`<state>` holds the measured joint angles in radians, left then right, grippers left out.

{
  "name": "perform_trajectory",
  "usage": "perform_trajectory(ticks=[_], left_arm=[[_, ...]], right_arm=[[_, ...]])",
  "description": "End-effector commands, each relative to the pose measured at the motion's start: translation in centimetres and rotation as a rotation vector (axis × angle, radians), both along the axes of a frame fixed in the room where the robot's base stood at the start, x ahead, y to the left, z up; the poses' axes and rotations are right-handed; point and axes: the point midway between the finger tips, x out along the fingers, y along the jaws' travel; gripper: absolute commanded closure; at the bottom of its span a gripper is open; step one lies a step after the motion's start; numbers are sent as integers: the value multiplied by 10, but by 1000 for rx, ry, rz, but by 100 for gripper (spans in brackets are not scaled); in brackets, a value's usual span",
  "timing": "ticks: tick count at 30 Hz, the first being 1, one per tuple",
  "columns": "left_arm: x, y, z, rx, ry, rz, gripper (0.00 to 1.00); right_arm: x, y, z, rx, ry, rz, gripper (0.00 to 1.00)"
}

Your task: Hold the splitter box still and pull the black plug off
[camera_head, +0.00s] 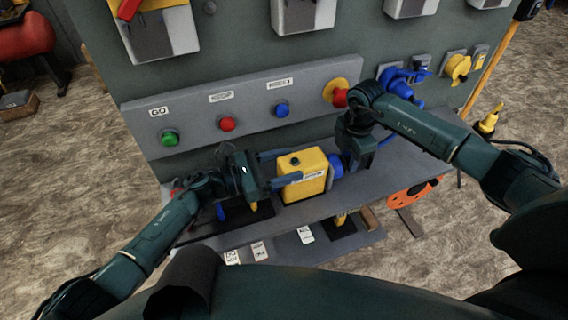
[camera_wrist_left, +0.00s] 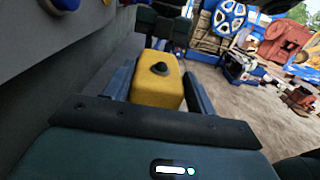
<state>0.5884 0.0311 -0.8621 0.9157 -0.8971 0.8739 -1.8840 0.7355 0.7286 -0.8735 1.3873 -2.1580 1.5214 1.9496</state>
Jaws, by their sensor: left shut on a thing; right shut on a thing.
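The yellow splitter box (camera_head: 303,180) stands on the grey shelf of the panel, with a dark round cap on its top. It also shows in the left wrist view (camera_wrist_left: 155,92), between my two blue-grey fingers. My left gripper (camera_head: 294,165) is shut on it from the left. A blue socket (camera_head: 336,167) sticks out of the box's right side. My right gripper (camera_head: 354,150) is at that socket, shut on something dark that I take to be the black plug. The right gripper's dark body hides most of the plug, so I cannot tell how deep it sits.
Behind the box is a sloped panel with a green button (camera_head: 170,138), a red button (camera_head: 227,124), a blue button (camera_head: 281,110) and a red emergency knob (camera_head: 340,97). Blue plugs (camera_head: 400,85) and a yellow plug (camera_head: 457,68) hang at the right. An orange reel (camera_head: 412,196) is below.

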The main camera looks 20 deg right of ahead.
Motion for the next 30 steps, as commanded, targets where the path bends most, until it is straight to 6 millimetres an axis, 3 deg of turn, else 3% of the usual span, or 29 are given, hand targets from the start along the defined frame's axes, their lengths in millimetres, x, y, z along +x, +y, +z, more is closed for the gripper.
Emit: perform_trajectory(ticks=[30], left_arm=[[0,0,0,0,0,0,85]], right_arm=[[3,-25,0,-1,-1,-2,97]])
